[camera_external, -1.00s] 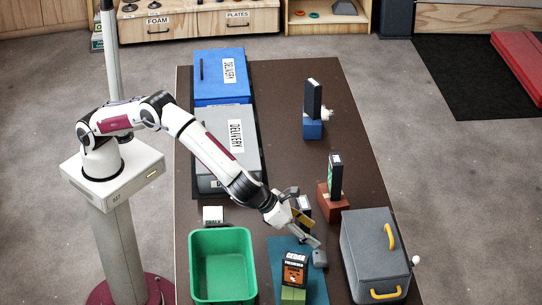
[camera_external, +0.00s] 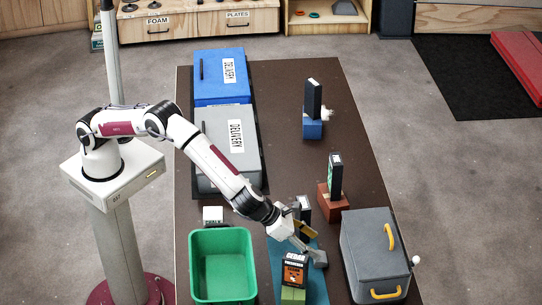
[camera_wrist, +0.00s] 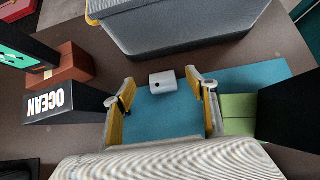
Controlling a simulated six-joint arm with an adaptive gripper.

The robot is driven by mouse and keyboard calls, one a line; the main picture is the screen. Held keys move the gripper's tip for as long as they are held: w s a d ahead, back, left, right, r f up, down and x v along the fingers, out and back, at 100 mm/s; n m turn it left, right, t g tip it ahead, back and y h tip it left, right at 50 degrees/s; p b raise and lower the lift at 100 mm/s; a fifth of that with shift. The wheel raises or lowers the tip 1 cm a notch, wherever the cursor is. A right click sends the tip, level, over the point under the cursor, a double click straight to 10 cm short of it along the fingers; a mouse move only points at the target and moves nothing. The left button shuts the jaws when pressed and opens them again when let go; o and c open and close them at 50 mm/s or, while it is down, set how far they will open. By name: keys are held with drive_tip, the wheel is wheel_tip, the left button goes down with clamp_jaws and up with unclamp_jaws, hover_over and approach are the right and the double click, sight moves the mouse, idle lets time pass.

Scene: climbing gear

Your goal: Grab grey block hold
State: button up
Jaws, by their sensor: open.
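The grey block hold (camera_external: 320,261) is a small light-grey block on the teal mat (camera_external: 313,283), near its right edge. In the wrist view the block (camera_wrist: 163,81) lies between and just beyond the tips of my two yellow-padded fingers. My gripper (camera_external: 308,249) is open and low over the mat, close to the block in the external view. In the wrist view my gripper (camera_wrist: 161,82) is spread wider than the block, with nothing held. Part of the block is covered by my gripper in the external view.
A grey case with yellow handles (camera_external: 370,260) stands right of the mat. The CEDAR box on a green block (camera_external: 294,271) is in front. The black OCEAN box (camera_wrist: 65,103) and a brown-red block (camera_wrist: 68,66) are beside my gripper. A green bin (camera_external: 222,233) is at left.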

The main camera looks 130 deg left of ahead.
drive_tip(key=shift+f, duration=0.25)
drive_tip(key=shift+f, duration=0.15)
wheel_tip(320, 180, down, 3)
drive_tip(key=shift+f, duration=0.15)
drive_tip(key=shift+x, duration=1.5)
drive_tip(key=shift+c, duration=0.4)
drive_tip(key=c, duration=1.1)
